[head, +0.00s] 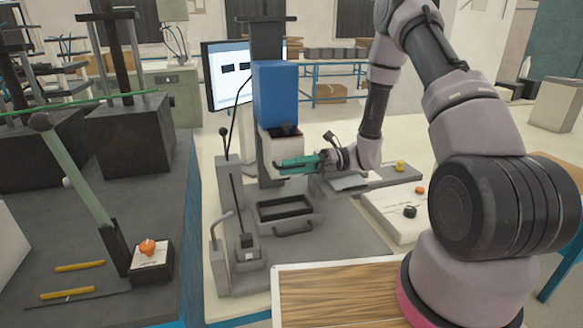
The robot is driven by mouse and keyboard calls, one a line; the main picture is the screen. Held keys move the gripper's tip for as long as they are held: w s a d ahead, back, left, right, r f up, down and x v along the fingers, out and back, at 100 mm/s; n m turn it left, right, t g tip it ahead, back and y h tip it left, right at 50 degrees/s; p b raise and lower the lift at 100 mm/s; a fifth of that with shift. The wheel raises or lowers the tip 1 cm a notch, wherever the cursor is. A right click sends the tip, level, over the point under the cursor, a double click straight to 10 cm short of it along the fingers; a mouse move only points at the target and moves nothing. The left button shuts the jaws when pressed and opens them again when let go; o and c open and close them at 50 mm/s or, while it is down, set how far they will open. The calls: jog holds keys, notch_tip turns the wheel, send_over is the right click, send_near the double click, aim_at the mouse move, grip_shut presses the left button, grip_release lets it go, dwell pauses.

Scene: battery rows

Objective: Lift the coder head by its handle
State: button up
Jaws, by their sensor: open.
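The coder head appears to be the blue block (278,92) with a pale housing (278,146) below it, mounted on a dark upright column. A small dark part, possibly its handle, shows at the top of the pale housing. My gripper (284,166) has teal fingers pointing left and is open. It is at the lower right of the pale housing and overlaps it in the picture. I cannot tell whether the fingers touch it or are around a handle. No held object shows.
A dark tray (285,208) sits below the head. A lever stand (238,215) is left of it. A white control box (405,212) with orange and black knobs is at right. A monitor (226,75) stands behind. A wooden board (335,295) lies in front.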

grip_shut()
dwell(1.4)
